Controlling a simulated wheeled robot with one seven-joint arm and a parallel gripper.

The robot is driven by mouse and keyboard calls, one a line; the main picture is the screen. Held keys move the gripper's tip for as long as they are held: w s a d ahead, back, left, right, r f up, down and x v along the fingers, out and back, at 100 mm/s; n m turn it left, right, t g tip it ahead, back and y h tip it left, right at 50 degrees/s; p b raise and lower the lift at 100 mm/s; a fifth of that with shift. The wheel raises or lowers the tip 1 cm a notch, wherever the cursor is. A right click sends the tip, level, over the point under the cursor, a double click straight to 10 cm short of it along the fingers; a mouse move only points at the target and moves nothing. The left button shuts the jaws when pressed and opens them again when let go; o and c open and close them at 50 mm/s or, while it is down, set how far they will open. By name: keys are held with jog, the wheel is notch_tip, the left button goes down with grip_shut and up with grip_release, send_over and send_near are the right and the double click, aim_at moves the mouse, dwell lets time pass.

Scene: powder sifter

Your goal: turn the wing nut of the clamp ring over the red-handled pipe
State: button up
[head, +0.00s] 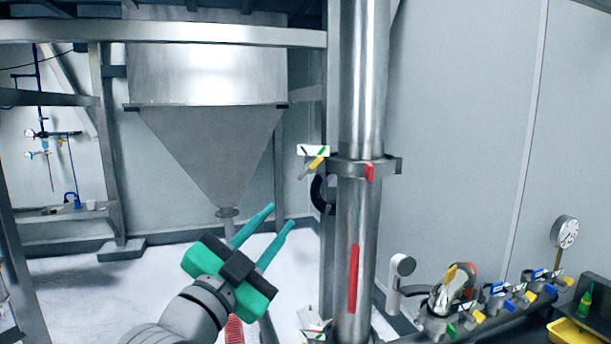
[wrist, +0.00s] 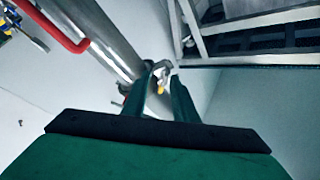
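The steel pipe (head: 361,90) stands upright right of centre in the head view, with a red handle (head: 354,280) on its lower part. A clamp ring (head: 345,167) goes around the pipe above the handle. A small yellow piece (head: 316,165), perhaps the wing nut, sticks out at the ring's left side. My gripper (head: 281,214) is open and empty, left of the pipe and below the ring. In the wrist view, the pipe and red handle (wrist: 62,30) run diagonally at upper left. A small grey and yellow part (wrist: 161,89) shows between my fingertips, apparently beyond them.
A steel hopper (head: 210,140) hangs in a metal frame (head: 215,34) at left. Valves with coloured handles (head: 497,298), a gauge (head: 568,232) and a yellow tray (head: 580,334) are at lower right. The space between my gripper and the pipe looks clear.

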jog(key=m+h, duration=0.1)
jog(key=m, duration=0.1)
send_near(307, 171)
jog(key=s+a, duration=0.1)
jog(key=x, duration=1)
jog(key=shift+w+d+f, duration=0.15)
jog(key=shift+w+d, duration=0.05)
jog(key=shift+d, duration=0.1)
grip_shut()
